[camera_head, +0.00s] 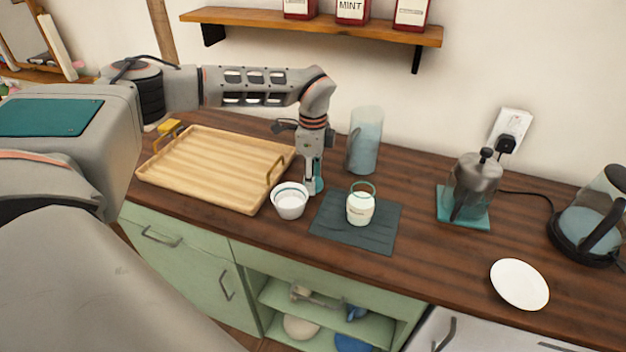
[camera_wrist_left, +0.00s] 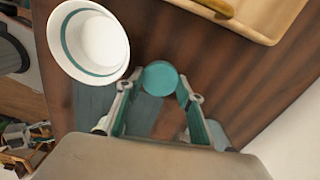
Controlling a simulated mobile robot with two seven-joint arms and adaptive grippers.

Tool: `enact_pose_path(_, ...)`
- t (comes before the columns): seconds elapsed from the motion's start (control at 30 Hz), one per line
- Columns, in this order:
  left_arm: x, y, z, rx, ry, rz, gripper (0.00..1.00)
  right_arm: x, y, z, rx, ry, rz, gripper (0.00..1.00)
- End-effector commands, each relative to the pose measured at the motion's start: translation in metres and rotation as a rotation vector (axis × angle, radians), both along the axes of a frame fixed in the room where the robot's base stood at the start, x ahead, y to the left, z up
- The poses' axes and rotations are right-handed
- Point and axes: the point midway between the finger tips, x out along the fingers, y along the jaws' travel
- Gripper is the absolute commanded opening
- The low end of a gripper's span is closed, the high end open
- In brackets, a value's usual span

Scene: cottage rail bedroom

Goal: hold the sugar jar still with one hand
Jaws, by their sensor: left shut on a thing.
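My left gripper (camera_head: 314,186) reaches down to the counter between the tray and the dark mat. In the left wrist view its fingers (camera_wrist_left: 155,92) are closed around a round teal thing (camera_wrist_left: 160,77), seen from above. In the head view only a bit of teal (camera_head: 319,185) shows at the fingertips, so I cannot tell if this is the sugar jar. A small white jar (camera_head: 360,210) with a green ring at its top stands upright on the dark mat (camera_head: 335,233), apart from the gripper. My right gripper is not in view.
A white bowl (camera_head: 290,203) stands close beside the gripper; it also shows in the wrist view (camera_wrist_left: 97,42). A wooden tray (camera_head: 215,165) lies left, a glass pitcher (camera_head: 365,142) behind. A French press (camera_head: 470,185), plate (camera_head: 519,284) and kettle (camera_head: 590,228) stand right.

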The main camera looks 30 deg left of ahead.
Motion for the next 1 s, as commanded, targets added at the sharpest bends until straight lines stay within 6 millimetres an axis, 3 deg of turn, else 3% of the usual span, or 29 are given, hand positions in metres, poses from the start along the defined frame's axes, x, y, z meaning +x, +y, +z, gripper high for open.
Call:
enact_pose_path(0.43,0.0,0.0,-0.011,-0.001,0.0,0.001,0.11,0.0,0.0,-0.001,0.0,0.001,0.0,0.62)
enact_pose_path(0.47,0.0,0.0,-0.011,-0.001,0.0,0.001,0.39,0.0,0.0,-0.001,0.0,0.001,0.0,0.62)
enact_pose_path(0.5,0.0,0.0,-0.011,-0.001,-0.001,0.001,0.44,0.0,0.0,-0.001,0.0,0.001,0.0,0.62)
enact_pose_path(0.83,0.0,0.0,-0.009,-0.001,-0.001,0.0,0.44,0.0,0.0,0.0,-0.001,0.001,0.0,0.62)
enact_pose_path(1.0,0.001,0.0,0.007,-0.001,-0.004,0.0,0.44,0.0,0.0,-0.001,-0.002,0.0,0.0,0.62)
